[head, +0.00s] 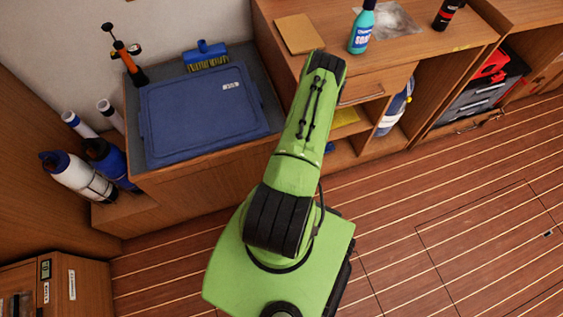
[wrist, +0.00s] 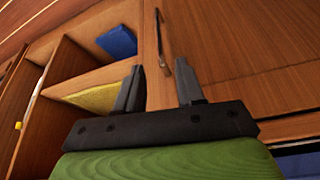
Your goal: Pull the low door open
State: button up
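The low door (wrist: 225,45) shows in the wrist view as a plain wooden panel beside open shelf compartments. Its slim dark handle (wrist: 160,40) runs along the door's edge near the shelves. My gripper (wrist: 160,66) is open, its two dark fingers spread wide and nothing held between them. The handle's near end appears in the gap between the fingertips, beyond them; I cannot tell how far, and no contact is visible. The door looks shut. In the head view my green arm hides the door and the gripper.
The shelves hold a yellow cloth (wrist: 95,98) and a blue item (wrist: 117,41). A drawer (head: 378,84) sits above them. A blue lidded crate (head: 205,115) stands on the left counter, bottles (head: 78,177) beside it. The wooden floor (head: 450,200) at right is clear.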

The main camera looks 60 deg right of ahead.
jog(key=b+x, duration=0.2)
jog(key=x, duration=0.7)
jog(key=shift+f+b, duration=0.1)
jog(key=shift+b, duration=0.25)
grip_shut()
